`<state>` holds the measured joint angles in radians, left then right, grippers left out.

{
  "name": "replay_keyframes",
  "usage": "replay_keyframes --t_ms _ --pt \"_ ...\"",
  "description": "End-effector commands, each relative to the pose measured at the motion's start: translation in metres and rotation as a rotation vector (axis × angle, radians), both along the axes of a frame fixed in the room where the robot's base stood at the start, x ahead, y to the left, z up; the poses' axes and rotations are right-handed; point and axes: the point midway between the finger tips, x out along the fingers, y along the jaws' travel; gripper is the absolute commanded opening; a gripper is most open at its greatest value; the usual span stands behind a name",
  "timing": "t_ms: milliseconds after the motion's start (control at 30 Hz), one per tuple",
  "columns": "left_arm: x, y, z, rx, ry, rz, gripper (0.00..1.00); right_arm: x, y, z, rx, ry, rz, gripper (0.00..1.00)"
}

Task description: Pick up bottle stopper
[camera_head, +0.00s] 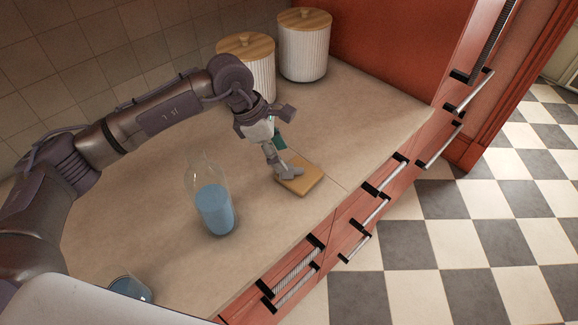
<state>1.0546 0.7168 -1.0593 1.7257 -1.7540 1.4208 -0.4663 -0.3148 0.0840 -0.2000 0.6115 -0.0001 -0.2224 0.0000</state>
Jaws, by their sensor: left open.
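My left gripper (283,153) reaches in from the left, pointing down over a small square wooden board (307,184). Its jaws are open, and its lower finger overlaps the board's left part in the picture; I cannot tell whether it touches. I cannot clearly make out a bottle stopper; any stopper at the board would be small or hidden by the fingers. A clear bottle (214,207) with blue liquid stands upright on the counter, left of the board, with no stopper visible on its neck. My right gripper is out of view.
Two white ribbed canisters with wooden lids stand at the back, a nearer one (262,82) and a farther one (303,55). A glass with blue contents (131,290) is at the lower left. The counter (130,215) ends at red drawers with bar handles on the right.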

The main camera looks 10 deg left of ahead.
Motion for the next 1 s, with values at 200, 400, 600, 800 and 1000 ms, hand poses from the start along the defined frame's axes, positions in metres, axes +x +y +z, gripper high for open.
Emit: replay_keyframes --t_ms 200,400,600,800,1000 --pt "0.002 -0.005 -0.014 -0.001 0.003 0.000 0.58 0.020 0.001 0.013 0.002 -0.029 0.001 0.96" --pt "0.006 -0.013 -0.044 -0.001 0.003 0.000 0.58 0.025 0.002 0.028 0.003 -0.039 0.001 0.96" --pt "0.007 -0.016 -0.054 -0.001 -0.001 -0.001 0.58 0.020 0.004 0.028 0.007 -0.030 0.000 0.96" --pt "0.007 -0.016 -0.054 -0.001 -0.001 -0.001 0.50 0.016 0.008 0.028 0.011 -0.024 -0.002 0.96" --pt "0.007 -0.016 -0.054 -0.001 -0.001 -0.001 0.16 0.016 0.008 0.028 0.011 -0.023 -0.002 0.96"
